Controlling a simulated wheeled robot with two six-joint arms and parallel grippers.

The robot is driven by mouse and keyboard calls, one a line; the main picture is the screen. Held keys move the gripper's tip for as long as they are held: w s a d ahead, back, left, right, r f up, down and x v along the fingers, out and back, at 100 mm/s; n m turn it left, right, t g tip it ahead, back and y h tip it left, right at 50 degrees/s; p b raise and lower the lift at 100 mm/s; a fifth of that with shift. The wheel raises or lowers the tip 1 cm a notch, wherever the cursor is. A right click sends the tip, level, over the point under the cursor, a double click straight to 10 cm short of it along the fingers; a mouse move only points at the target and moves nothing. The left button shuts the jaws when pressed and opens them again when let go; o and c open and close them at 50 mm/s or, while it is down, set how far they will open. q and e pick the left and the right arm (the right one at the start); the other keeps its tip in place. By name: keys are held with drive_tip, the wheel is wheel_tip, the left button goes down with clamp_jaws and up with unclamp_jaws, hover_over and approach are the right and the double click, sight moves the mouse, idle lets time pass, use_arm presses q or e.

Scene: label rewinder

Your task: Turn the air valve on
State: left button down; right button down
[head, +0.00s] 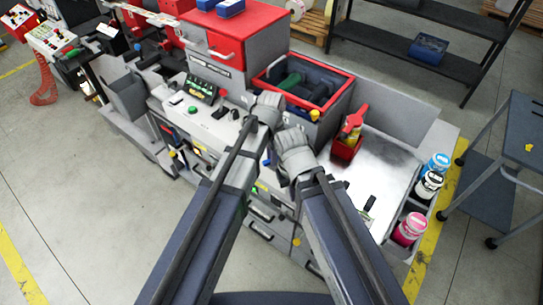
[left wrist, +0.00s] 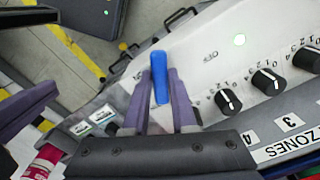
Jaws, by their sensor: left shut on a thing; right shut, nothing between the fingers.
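The air valve's blue handle (left wrist: 159,77) stands between the two fingers of my left gripper (left wrist: 158,88) in the left wrist view. The fingers are shut on it, and the handle points towards the top of that picture, on a pale panel with small lettering. In the head view my left gripper (head: 265,113) is over the front of the grey machine, and its fingertips are mostly hidden by the wrist. My right gripper (head: 293,155) is lower and to the right, beside the machine's front, shut with nothing held; its fingertips are hard to make out.
A red-rimmed bin (head: 310,62) stands behind my grippers. The floor at the left front is clear.

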use_arm(q)
drive_tip(key=c, duration=0.7)
unclamp_jaws()
drive_tip(key=shift+r, duration=0.1)
wheel_tip(320, 180, up, 8)
drive_tip(key=p, duration=0.8)
drive_tip(key=shift+f, duration=0.2)
